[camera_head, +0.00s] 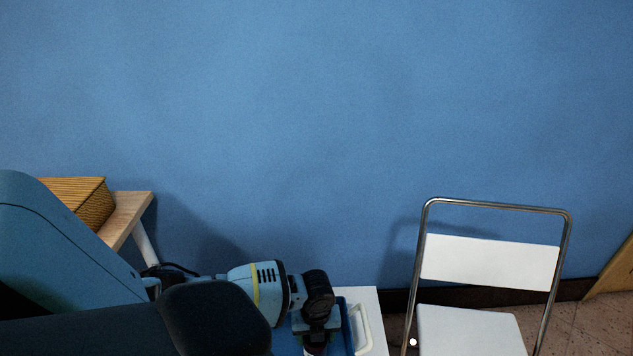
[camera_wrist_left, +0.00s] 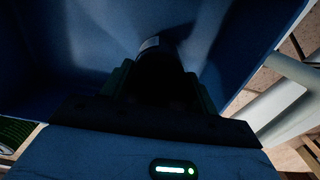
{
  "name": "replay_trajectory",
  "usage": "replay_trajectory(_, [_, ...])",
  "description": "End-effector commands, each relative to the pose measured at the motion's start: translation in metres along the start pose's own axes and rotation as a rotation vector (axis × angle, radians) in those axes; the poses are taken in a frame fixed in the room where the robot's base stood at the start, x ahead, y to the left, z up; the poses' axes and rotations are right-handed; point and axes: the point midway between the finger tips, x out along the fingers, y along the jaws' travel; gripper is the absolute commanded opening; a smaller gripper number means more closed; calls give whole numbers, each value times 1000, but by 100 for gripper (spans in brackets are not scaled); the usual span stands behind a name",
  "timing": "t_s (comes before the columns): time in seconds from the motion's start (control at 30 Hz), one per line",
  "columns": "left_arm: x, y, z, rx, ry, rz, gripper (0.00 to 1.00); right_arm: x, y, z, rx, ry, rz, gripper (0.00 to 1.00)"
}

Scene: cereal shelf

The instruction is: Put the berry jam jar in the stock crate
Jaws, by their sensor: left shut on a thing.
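My left gripper (camera_head: 316,337) reaches in from the left and points down over the blue stock crate (camera_head: 347,322). It is shut on the berry jam jar (camera_head: 315,351), of which only a small dark red part shows at the bottom edge of the head view. In the left wrist view the jar (camera_wrist_left: 157,62) is a dark, shadowed shape between the fingers of the gripper (camera_wrist_left: 160,85). The crate's blue inner walls (camera_wrist_left: 75,40) surround it there. I cannot tell whether the jar touches the crate floor. My right gripper is not in view.
The crate has a pale handle (camera_head: 362,330) on its right side and stands on a white surface (camera_head: 372,300). A white chair (camera_head: 490,260) stands to the right. A wooden shelf (camera_head: 128,212) with a woven basket (camera_head: 85,198) is at the left, before a blue wall.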

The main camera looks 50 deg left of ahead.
Motion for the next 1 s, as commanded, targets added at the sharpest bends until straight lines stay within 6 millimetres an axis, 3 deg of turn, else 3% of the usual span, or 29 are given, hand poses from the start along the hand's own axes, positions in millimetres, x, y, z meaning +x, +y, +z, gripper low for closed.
replay_trajectory(0.3, [1, -1, 1, 0, -2, -2, 25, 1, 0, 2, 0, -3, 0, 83])
replay_trajectory(0.33, [2, 0, 1, 0, -1, -1, 61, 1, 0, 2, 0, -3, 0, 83])
replay_trajectory(0.5, [1, 0, 1, 0, -1, -1, 81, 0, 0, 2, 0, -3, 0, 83])
replay_trajectory(0.8, [0, 0, 1, 0, -1, -1, 81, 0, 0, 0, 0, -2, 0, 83])
replay_trajectory(1.0, [-23, -1, 2, 1, -3, -4, 81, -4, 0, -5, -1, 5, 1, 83])
